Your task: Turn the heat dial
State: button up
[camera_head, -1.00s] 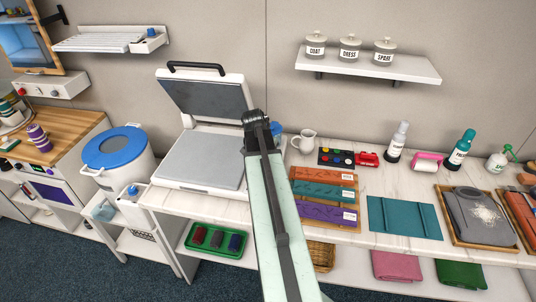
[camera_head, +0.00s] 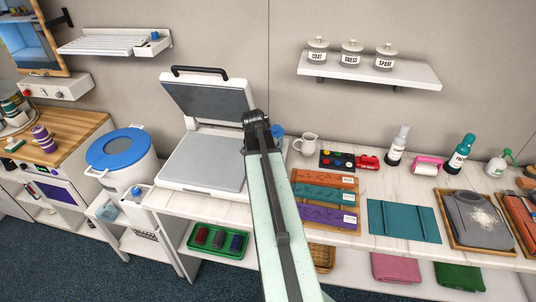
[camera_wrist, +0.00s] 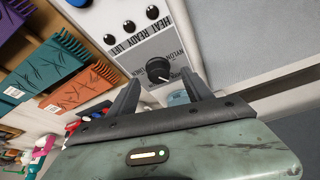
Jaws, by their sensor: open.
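The heat dial (camera_wrist: 158,70) is a round black knob with a pale pointer mark. It sits on a light panel (camera_wrist: 150,45) printed with "HEAT", "READY" and "LIFT" and with fabric names around the dial. My gripper (camera_wrist: 162,79) is open, its two dark fingers pointing toward the dial from below in the wrist view. The dial shows between the fingertips; I cannot tell whether they touch it. In the head view my arm covers the dial and my gripper's fingers. The open heat press (camera_head: 203,160) stands left of my arm.
Orange, teal and purple strips (camera_head: 325,195) lie on the counter right of my arm. A jug (camera_head: 307,146) and a paint tray (camera_head: 338,160) stand behind them. A shelf (camera_head: 370,72) with jars hangs above. A blue-lidded tub (camera_head: 122,150) stands left of the press.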

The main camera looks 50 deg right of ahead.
jog(key=p+v, duration=0.3)
jog(key=v, duration=0.2)
jog(key=shift+a+r+p, duration=0.1)
jog(key=shift+r+p, duration=0.1)
jog(key=shift+p, duration=0.2)
